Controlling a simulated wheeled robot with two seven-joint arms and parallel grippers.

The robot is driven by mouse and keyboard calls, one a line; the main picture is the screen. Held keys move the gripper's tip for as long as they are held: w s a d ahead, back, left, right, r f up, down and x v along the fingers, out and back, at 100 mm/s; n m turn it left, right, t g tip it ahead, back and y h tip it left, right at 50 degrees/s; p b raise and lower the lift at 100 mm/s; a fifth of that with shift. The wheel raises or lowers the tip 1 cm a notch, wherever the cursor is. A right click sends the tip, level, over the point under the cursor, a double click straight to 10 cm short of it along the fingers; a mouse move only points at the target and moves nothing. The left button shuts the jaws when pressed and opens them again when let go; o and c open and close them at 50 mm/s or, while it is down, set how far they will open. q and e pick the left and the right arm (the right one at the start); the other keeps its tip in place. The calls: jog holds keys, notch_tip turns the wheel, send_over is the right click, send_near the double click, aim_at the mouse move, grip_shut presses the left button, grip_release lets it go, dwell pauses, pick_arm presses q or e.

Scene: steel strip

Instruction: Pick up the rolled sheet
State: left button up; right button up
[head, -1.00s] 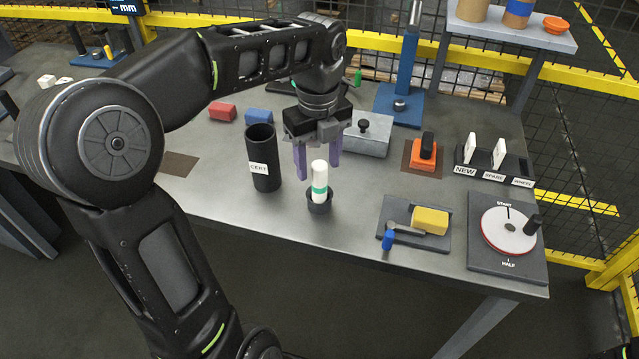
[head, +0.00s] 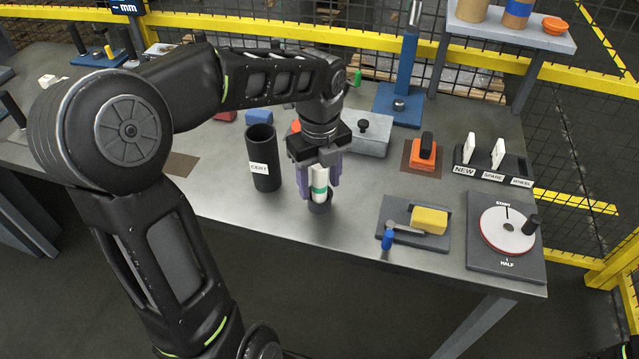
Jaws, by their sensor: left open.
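The gripper body hides the top of the roll. I cannot tell whether a finger touches it.
A tall black tube (head: 263,160) labelled CERT stands close to the left of my gripper. A grey block with a black knob (head: 367,140) is behind right. A dark tray (head: 412,225) with a yellow block (head: 429,219) lies to the right.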

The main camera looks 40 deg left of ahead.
dwell(0.3)
pick_arm(q)
grip_shut()
dwell(0.5)
